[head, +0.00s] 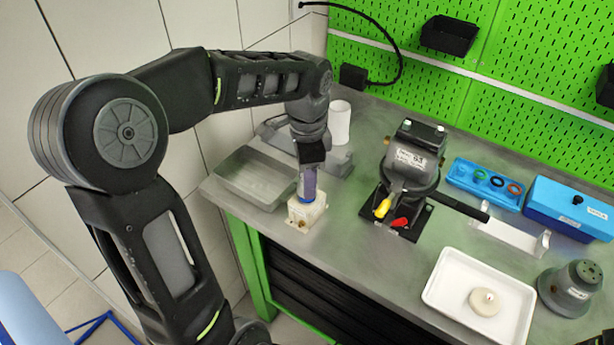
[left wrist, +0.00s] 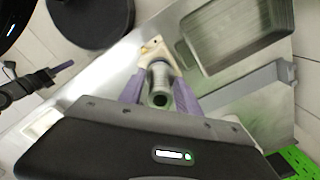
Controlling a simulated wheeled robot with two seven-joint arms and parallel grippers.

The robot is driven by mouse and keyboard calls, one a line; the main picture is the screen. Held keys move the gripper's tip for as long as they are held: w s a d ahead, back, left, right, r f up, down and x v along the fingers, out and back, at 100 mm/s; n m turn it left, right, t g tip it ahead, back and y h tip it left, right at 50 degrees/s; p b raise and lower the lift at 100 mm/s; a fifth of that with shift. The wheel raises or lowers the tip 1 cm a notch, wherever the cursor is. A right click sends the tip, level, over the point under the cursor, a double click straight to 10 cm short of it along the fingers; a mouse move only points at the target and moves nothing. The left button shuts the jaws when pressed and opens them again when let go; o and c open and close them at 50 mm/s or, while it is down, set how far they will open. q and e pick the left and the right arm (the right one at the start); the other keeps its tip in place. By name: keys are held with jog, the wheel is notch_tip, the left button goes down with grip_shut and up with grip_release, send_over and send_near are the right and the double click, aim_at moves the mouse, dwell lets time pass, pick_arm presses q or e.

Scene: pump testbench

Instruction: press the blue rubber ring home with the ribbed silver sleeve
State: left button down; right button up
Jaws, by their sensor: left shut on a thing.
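My left gripper (head: 308,190) points down over the cream block (head: 307,213) near the bench's front left edge. Its purple fingers are shut on the silver sleeve (left wrist: 160,82), which stands between them in the left wrist view, with its open end toward the camera. The sleeve's far end meets or hovers just over the cream block (left wrist: 154,49); I cannot tell whether they touch. A thin blue band (head: 306,201) shows just above the block, perhaps the blue rubber ring; its seating is hidden. My right gripper is not in view.
A grey metal tray (head: 238,192) lies left of the block, and a white cylinder (head: 339,122) stands behind. The dark pump (head: 413,158) is to the right. Farther right are a blue ring holder (head: 462,172), a blue box (head: 567,213) and a white tray (head: 447,306).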

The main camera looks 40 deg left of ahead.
pick_arm(q)
jog(key=shift+f+b, duration=0.4)
jog(key=shift+f, duration=0.25)
dwell(1.2)
jog(key=shift+s+f, duration=0.15)
jog(key=shift+f, duration=0.15)
dwell(0.6)
jog(key=shift+d, duration=0.1)
jog(key=shift+r+p, duration=2.3)
jog(key=shift+r, duration=0.85)
